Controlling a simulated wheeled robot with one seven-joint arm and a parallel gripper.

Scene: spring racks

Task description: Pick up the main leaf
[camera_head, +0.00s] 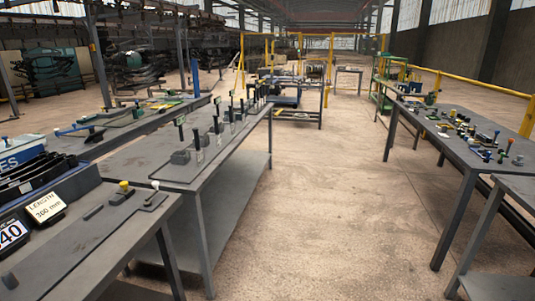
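Which part is the main leaf I cannot tell for certain. Dark, slightly curved strips (40,176) that look like spring leaves lie in a stack at the left edge, behind a yellowish sign (46,207) reading what looks like "LENGTH 300 mm". A white sign with "40" (11,234) stands beside it, cut off by the picture edge. Dark curved springs (135,75) also sit on racks at the far left. My gripper is not in view, so its hold on anything does not show.
A near grey table (90,245) and a longer grey table (165,165) with several upright tools stand on the left. A right table (455,150) holds many small parts. The concrete floor (330,200) between is clear. Yellow railings (470,85) run at back right.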

